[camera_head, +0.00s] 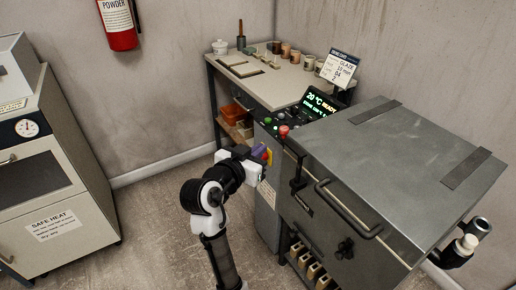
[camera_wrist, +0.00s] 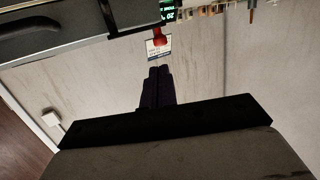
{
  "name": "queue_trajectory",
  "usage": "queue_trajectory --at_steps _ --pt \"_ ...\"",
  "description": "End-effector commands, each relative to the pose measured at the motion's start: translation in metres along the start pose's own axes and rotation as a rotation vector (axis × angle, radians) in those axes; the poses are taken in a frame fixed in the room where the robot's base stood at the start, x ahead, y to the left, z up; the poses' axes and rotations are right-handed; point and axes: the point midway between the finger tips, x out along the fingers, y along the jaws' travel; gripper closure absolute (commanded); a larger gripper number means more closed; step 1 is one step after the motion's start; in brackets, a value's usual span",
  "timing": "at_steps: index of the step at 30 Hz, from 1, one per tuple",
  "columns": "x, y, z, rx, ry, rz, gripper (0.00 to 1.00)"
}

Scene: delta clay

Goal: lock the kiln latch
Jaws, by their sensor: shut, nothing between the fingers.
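The kiln (camera_head: 400,145) stands at the right with its grey lid down. A black fitting (camera_head: 298,177), which looks like the latch, sits on its front near the lid seam, left of the bar handle (camera_head: 345,210). I cannot tell its exact position. My gripper (camera_head: 262,152) is left of this fitting and apart from it, in front of the control column. In the wrist view its dark purple fingers (camera_wrist: 160,71) are together and empty. They point toward a small white label (camera_wrist: 157,48) below a red knob (camera_wrist: 158,36). The latch is not clear in the wrist view.
A control panel with a lit display (camera_head: 320,102) and buttons (camera_head: 284,131) sits beside the kiln. Behind it is a worktable (camera_head: 275,88) with pots. A cabinet (camera_head: 50,180) stands at the left. Open floor (camera_head: 150,220) lies between.

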Motion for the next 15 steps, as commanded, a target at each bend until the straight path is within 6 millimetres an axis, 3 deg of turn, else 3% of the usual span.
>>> queue_trajectory --at_steps 9,15 --pt "0.069 0.001 -0.002 -0.001 -0.002 0.003 1.0" --pt "0.097 0.0 -0.002 0.0 -0.001 0.0 1.0"
